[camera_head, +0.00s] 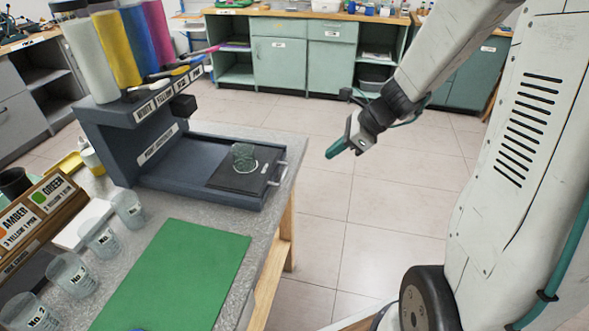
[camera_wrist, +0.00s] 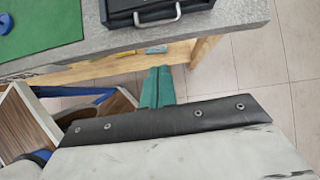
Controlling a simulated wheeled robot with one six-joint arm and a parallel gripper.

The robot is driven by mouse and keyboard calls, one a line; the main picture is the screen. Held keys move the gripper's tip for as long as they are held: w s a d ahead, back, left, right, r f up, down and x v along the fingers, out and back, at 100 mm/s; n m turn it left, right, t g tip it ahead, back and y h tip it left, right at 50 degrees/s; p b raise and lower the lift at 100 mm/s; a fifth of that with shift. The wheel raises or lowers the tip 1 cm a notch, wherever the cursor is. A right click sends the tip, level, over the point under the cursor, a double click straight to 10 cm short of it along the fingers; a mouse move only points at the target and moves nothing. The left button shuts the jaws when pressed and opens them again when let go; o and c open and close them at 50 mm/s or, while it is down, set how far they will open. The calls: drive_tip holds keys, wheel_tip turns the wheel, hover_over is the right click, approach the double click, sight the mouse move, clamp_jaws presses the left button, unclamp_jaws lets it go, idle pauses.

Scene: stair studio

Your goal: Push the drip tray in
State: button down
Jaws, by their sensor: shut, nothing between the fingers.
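The drip tray (camera_head: 200,196) is a dark blue-grey shallow tray in front of the paint dispenser, extending towards the bench's right edge. A clear glass (camera_head: 243,157) stands on a dark plate on the tray. A light metal handle (camera_head: 277,173) is on the tray's right end. In the wrist view, the handle (camera_wrist: 157,14) and the tray's dark end show at the top. My gripper (camera_head: 336,150) has green fingers, shut and empty, held over the floor to the right of the bench, apart from the handle. The fingers also show in the wrist view (camera_wrist: 157,88).
The dispenser (camera_head: 140,121) carries several colour cylinders. A green mat (camera_head: 180,275) lies on the grey bench in front of the tray. Several labelled cups (camera_head: 100,238) line the bench's left side. The tiled floor (camera_head: 340,215) to the right of the bench is clear.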

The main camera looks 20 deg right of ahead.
drive_tip(key=w+a+r+x, duration=0.1)
drive_tip(key=x, duration=1.2)
drive_tip(key=shift+w+a, duration=0.2)
drive_tip(key=shift+a, duration=0.05)
drive_tip(key=shift+w+r, duration=0.1)
drive_tip(key=shift+r, duration=0.05)
